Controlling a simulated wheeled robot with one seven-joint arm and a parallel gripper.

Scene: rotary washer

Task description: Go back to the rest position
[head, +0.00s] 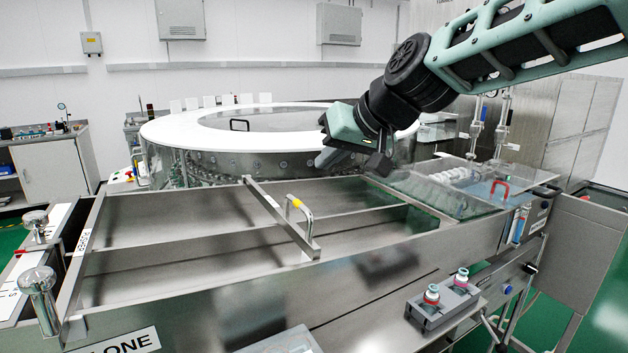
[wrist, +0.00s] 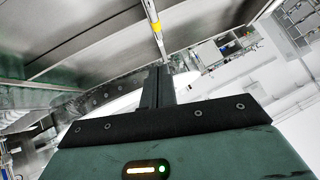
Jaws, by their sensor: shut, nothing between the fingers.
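My gripper (head: 352,162) hangs at the end of my green and black arm, which reaches in from the upper right in the head view. It is above the right part of the open steel trough (head: 170,250), near the rotary washer's rim. In the wrist view my gripper's fingers (wrist: 157,75) are together with nothing between them. A metal handle with a yellow mark (head: 297,205) stands on a crossbar over the trough, left of and below my gripper, apart from it. Its yellow mark also shows in the wrist view (wrist: 154,22).
The round washer (head: 170,132) with a white top ring stands behind the trough. A side bench (head: 55,165) stands far left.

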